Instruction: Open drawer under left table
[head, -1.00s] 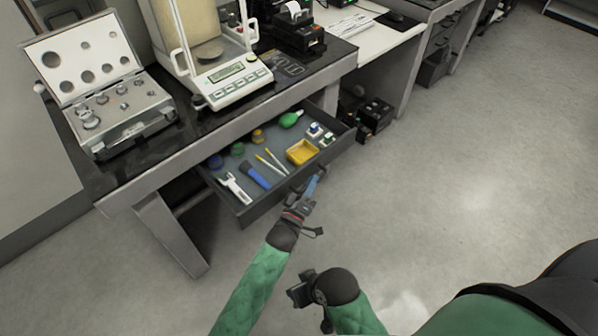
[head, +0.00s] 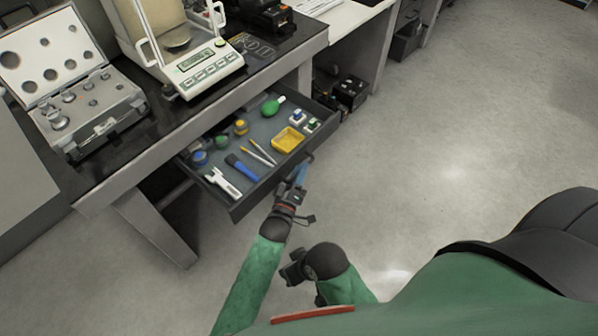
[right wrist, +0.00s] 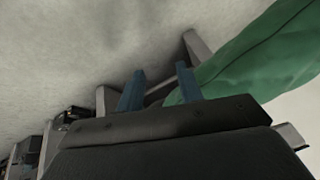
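The drawer (head: 285,170) under the left table (head: 245,73) stands pulled out, its inside showing in the head view. My left gripper (head: 302,172) is at the outer side of the drawer front, near its middle. My right gripper (head: 290,272) is low over the floor, away from the drawer. In the right wrist view its two blue fingers (right wrist: 160,90) stand apart with nothing held between them.
In the drawer lie a yellow tray (head: 288,139), a blue brush (head: 242,168), a green bulb (head: 272,106) and other small items. A balance (head: 205,68) and an open case of weights (head: 95,118) stand on the table. The floor (head: 440,170) to the right is clear.

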